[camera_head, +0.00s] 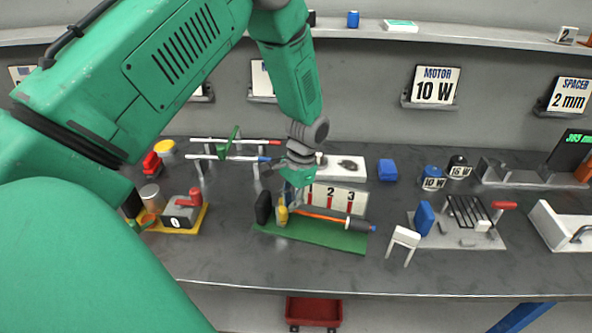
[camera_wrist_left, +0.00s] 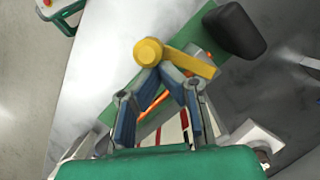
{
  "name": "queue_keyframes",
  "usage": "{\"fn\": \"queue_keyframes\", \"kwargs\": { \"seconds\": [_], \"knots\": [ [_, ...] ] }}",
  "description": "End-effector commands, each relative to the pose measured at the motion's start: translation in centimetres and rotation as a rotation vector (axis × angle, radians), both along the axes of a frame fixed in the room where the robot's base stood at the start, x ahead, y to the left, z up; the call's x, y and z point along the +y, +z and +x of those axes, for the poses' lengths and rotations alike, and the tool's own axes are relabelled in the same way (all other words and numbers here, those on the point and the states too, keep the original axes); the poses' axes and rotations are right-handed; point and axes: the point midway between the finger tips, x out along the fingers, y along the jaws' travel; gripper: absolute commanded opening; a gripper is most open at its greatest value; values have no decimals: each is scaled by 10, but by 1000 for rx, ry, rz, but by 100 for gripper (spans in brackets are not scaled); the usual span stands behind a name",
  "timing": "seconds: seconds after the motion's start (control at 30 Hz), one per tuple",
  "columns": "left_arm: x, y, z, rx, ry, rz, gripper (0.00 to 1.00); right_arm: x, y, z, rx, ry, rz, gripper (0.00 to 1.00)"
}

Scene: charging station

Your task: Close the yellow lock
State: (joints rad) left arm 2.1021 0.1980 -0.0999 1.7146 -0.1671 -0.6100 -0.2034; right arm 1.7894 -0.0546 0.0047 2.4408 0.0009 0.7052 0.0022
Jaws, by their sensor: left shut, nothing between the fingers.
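The yellow lock (camera_head: 282,213) stands upright on a green base plate (camera_head: 330,240) in the middle of the bench. In the left wrist view it shows as a round yellow knob (camera_wrist_left: 148,50) with a yellow arm (camera_wrist_left: 192,61) reaching right. My left gripper (camera_head: 293,200) points down just beside the lock, its fingers shut and empty. In the wrist view the fingertips (camera_wrist_left: 157,76) meet right below the knob; whether they touch it I cannot tell. An orange rod (camera_head: 320,215) with a dark handle lies along the plate. My right gripper is not in view.
A black upright block (camera_head: 263,207) stands close left of the lock. A white numbered box (camera_head: 338,198) stands behind it. A small white stand (camera_head: 403,241) is to the right, and a yellow-based fixture (camera_head: 182,214) to the left. The bench front strip is clear.

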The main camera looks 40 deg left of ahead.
Motion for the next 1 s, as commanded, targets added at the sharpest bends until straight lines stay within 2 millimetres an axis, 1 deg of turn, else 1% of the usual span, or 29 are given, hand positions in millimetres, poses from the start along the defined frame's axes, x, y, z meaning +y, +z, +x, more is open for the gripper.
{"fn": "queue_keyframes", "kwargs": {
  "seconds": [0.03,0.1,0.43,0.67,1.0],
  "knots": [
    [0,2,-3,3,-39,0,0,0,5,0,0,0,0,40],
    [1,2,-5,2,-93,0,0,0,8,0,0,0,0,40],
    [6,1,-13,2,-275,0,0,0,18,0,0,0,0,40],
    [8,0,-14,2,-326,0,0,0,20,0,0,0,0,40],
    [8,0,-15,0,-334,1,0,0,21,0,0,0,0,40]
  ]
}}
